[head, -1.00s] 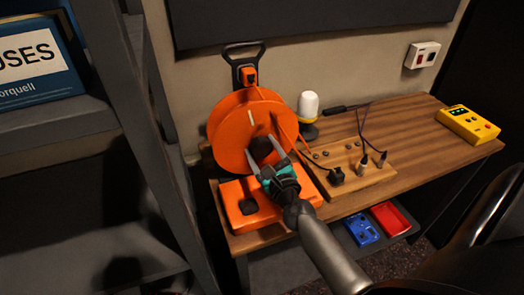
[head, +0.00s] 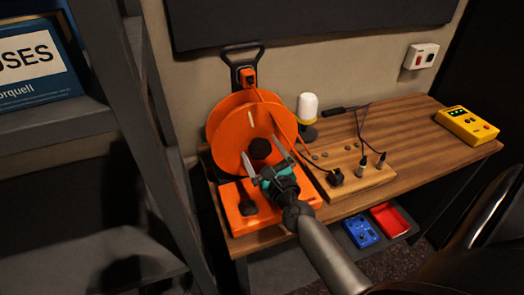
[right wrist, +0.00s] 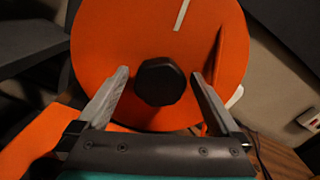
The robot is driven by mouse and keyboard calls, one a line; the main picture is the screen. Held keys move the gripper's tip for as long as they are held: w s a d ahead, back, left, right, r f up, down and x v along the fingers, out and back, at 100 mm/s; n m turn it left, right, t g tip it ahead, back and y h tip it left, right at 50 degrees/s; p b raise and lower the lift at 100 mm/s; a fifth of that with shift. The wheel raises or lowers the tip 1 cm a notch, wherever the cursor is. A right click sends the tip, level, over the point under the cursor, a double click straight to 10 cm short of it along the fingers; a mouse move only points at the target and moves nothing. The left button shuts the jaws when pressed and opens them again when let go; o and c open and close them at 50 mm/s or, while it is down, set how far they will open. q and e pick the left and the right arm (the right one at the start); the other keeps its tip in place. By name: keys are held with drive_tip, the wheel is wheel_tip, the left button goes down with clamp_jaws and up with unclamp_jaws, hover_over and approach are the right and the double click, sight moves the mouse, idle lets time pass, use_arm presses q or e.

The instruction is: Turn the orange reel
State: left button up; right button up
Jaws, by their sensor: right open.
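The orange reel (head: 236,138) stands upright on its orange base (head: 236,222) at the left end of the wooden desk. A white stripe marks the upper part of its face. A dark hub knob (right wrist: 160,82) sits at the middle of the face; it also shows in the head view (head: 260,149). My right gripper (head: 264,158) is open in front of the reel. In the right wrist view its two fingers (right wrist: 160,85) point at the reel, one on each side of the knob, with clear gaps. I cannot tell how far the fingertips are from the face. My left gripper is not in view.
A white and yellow lamp (head: 308,108) stands right of the reel. A wooden socket board (head: 350,172) with plugged cables lies on the desk. A yellow device (head: 467,125) is at the far right. A grey shelf (head: 62,125) stands close on the left.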

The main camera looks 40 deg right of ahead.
drive_tip(key=shift+s, duration=0.1)
drive_tip(key=b+v, duration=0.3)
drive_tip(key=v, duration=1.2)
drive_tip(key=shift+a, duration=0.15)
drive_tip(key=w+d+n+p, duration=0.1)
drive_tip(key=w, duration=0.4)
drive_tip(key=w+d+n+p, duration=0.1)
drive_tip(key=w+n+p, duration=0.1)
drive_tip(key=w, duration=0.3)
drive_tip(key=w+d+n+p, duration=0.1)
drive_tip(key=w+n+p, duration=0.1)
drive_tip(key=w, duration=0.3)
drive_tip(key=shift+w+d+f, duration=0.1)
drive_tip(key=shift+w+d, duration=0.15)
drive_tip(key=shift+d, duration=0.1)
clamp_jaws()
idle(0.8)
